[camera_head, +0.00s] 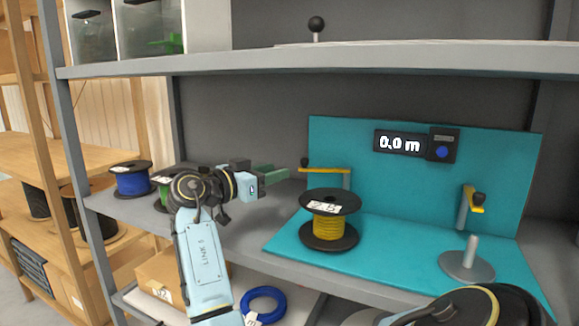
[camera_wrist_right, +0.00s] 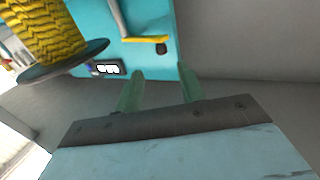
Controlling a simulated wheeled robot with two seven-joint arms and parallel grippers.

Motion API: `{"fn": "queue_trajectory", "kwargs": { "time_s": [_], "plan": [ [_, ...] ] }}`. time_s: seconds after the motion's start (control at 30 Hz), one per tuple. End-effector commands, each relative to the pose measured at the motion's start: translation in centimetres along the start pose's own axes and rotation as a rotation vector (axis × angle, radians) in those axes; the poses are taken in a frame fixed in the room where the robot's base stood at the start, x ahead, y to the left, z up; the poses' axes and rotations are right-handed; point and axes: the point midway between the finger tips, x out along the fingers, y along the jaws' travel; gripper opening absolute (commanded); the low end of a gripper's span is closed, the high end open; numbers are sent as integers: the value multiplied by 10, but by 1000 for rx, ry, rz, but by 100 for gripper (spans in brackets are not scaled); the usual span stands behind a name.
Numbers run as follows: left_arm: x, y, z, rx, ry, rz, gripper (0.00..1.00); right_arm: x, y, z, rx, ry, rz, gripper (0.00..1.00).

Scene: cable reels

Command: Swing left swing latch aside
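The left swing latch (camera_head: 325,170) is a yellow bar on a grey post at the left of the teal stand, behind the yellow reel. Its bar points left from the post and its black knob is at the left end. My right gripper (camera_head: 283,171) is left of the knob, with green fingers apart and empty. In the right wrist view the latch (camera_wrist_right: 145,39) lies beyond the fingertips (camera_wrist_right: 160,75), with no contact visible. The yellow reel (camera_head: 328,228) stands upright on the stand; it also shows in the wrist view (camera_wrist_right: 48,35). My left gripper is not in view.
The teal stand (camera_head: 425,200) carries a display (camera_head: 402,143) reading 0.0 m, a right swing latch (camera_head: 472,200) and an empty spindle (camera_head: 471,252). Blue (camera_head: 132,181) and green (camera_head: 163,203) reels stand on the shelf at left. An upper shelf (camera_head: 400,58) overhangs everything.

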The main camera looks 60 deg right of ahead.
Motion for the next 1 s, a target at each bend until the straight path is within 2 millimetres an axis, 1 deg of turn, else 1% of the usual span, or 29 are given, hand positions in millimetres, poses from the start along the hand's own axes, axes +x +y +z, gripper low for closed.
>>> {"fn": "queue_trajectory", "kwargs": {
  "time_s": [0.03, 0.1, 0.23, 0.43, 0.87, 1.0],
  "plan": [
    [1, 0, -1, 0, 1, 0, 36, -9, 0, 0, -1, 0, -1, 39],
    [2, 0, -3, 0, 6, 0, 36, -17, 0, 0, -1, -1, -2, 39],
    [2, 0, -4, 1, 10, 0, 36, -26, 0, 0, -1, 0, 0, 39],
    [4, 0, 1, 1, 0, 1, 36, -28, 0, 0, 0, 0, 1, 39],
    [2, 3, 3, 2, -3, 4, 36, -28, 0, 0, 0, 0, 1, 39],
    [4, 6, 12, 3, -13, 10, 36, -28, 0, -9, 0, 0, 1, 39]
  ]
}}
